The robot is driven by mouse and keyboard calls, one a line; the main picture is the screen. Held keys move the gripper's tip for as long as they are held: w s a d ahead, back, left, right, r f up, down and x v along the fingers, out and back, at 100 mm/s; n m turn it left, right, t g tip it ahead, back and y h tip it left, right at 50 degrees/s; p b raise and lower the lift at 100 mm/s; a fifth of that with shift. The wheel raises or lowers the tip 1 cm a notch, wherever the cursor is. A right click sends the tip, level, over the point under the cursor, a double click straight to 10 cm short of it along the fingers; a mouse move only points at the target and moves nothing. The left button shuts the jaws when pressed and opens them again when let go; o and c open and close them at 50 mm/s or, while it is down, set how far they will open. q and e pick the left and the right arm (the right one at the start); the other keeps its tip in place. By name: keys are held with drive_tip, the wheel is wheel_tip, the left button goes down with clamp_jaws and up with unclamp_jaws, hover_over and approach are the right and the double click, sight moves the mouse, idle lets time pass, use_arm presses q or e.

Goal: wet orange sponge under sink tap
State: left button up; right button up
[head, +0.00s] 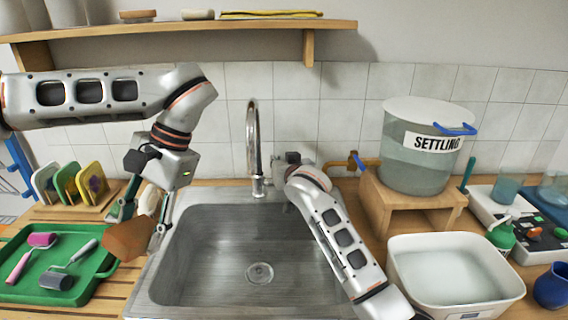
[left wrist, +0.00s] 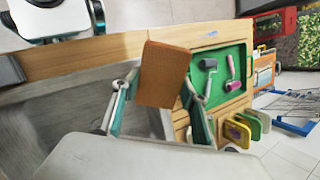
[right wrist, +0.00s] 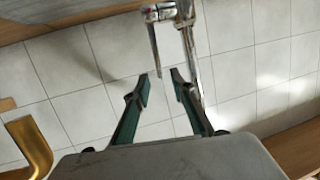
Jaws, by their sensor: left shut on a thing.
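The orange sponge (head: 127,240) is a brownish-orange block. My left gripper (head: 139,230) is shut on it and holds it at the sink's left rim, left of the basin. The sponge also shows between the fingers in the left wrist view (left wrist: 163,75). The metal sink (head: 240,235) has an empty-looking basin with a round drain. The tap (head: 253,145) rises behind it, and I see no water stream. My right gripper (right wrist: 160,84) is open and empty, with part of the tap (right wrist: 187,40) beyond its fingertips.
A green tray (head: 95,262) with rollers lies left of the sink. A rack (head: 75,212) of coloured pads stands behind it. On the right are a white tub (head: 455,312) of water and a SETTLING bucket (head: 410,165) on a wooden stand. A shelf (head: 180,28) runs above.

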drive_tip(key=shift+v, duration=1.7)
